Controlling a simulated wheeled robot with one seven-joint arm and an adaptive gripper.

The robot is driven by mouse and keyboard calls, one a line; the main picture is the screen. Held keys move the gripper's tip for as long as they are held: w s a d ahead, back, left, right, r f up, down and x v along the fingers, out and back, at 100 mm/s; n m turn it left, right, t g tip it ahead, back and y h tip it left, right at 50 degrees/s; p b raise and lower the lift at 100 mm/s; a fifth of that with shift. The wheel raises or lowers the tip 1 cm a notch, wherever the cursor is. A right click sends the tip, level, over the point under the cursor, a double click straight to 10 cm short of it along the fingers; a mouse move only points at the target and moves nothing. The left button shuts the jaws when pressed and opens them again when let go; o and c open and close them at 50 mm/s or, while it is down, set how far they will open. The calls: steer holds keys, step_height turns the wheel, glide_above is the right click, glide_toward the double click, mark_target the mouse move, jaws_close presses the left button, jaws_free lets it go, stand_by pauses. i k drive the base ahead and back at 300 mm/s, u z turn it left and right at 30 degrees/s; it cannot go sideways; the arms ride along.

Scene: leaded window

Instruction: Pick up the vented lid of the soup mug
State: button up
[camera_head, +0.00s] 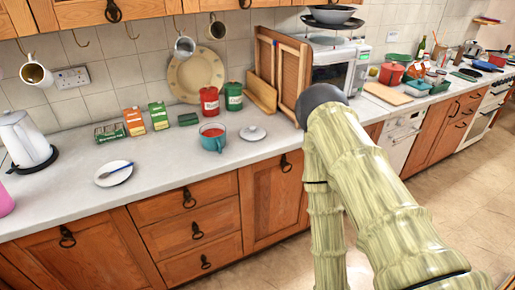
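The vented lid (253,132) is a small pale grey-white disc with a raised middle. It lies on the white countertop (165,190), to the right of the soup mug and apart from it. The soup mug (210,144) is teal, stands upright and uncovered, and shows reddish-orange soup inside. My arm rises at the right of the view, its dark rounded joint in front of the wooden boards. My gripper is not visible, and the lid is unobstructed in this view.
Red (209,101) and green (233,97) canisters stand behind the mug and lid. Wooden boards (289,72) lean at the back right. A saucer with a spoon (113,174) lies left. Mugs hang from hooks above. Bare counter lies in front of the mug and lid.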

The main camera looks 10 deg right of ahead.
mark_target(252, 133)
steer(key=u, duration=0.05)
steer(key=k, duration=0.55)
steer(key=z, duration=0.75)
steer(key=i, duration=1.35)
steer(key=u, duration=0.55)
